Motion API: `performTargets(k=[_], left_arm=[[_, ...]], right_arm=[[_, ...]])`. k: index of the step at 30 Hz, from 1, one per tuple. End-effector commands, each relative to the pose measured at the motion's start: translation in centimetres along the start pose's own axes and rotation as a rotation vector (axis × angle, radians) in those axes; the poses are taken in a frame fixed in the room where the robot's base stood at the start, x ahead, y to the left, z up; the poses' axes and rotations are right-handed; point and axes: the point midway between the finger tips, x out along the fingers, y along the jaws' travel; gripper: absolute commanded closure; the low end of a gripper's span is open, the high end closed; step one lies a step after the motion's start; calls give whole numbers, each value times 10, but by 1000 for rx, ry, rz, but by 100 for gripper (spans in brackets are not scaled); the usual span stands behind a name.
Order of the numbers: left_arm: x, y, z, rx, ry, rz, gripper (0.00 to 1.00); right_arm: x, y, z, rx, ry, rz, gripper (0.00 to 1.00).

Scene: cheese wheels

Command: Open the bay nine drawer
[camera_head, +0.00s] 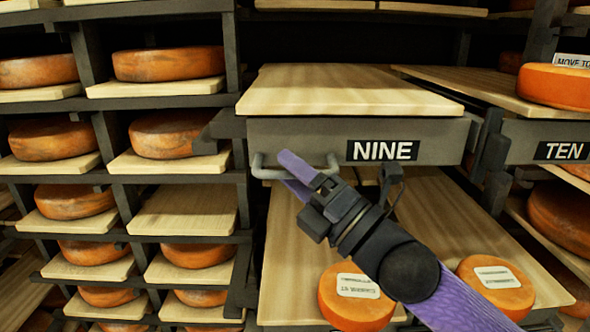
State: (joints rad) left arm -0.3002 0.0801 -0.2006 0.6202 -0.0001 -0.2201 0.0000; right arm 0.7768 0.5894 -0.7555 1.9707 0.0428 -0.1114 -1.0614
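The bay nine drawer has a grey front (290,135) with a black "NINE" label (382,150) and a bare pale wooden board (340,90) on top. Its light grey bar handle (262,170) is at the lower left of the front. My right gripper (287,168) reaches in from the lower right. Its purple fingers are at the handle, one crossing in front of the bar and one just below it. I cannot tell whether they are clamped on the bar. I cannot tell how far the drawer stands out. My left gripper is not in view.
Bay ten (550,142) is close on the right, with an orange cheese wheel (553,88) on its board. Two labelled cheese wheels (345,312) (497,272) lie on boards below bay nine. Shelves of cheese wheels (168,64) fill the left side.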

Motion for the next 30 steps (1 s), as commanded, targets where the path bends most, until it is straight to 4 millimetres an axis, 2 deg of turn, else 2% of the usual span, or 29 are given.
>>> performTargets(k=[1,7,8,30], left_arm=[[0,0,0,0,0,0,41],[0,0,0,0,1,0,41],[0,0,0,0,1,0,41],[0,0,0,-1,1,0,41]], right_arm=[[0,0,0,0,0,0,56],[0,0,0,0,0,0,98],[0,0,0,0,-1,-1,100],[0,0,0,1,-1,-2,100]])
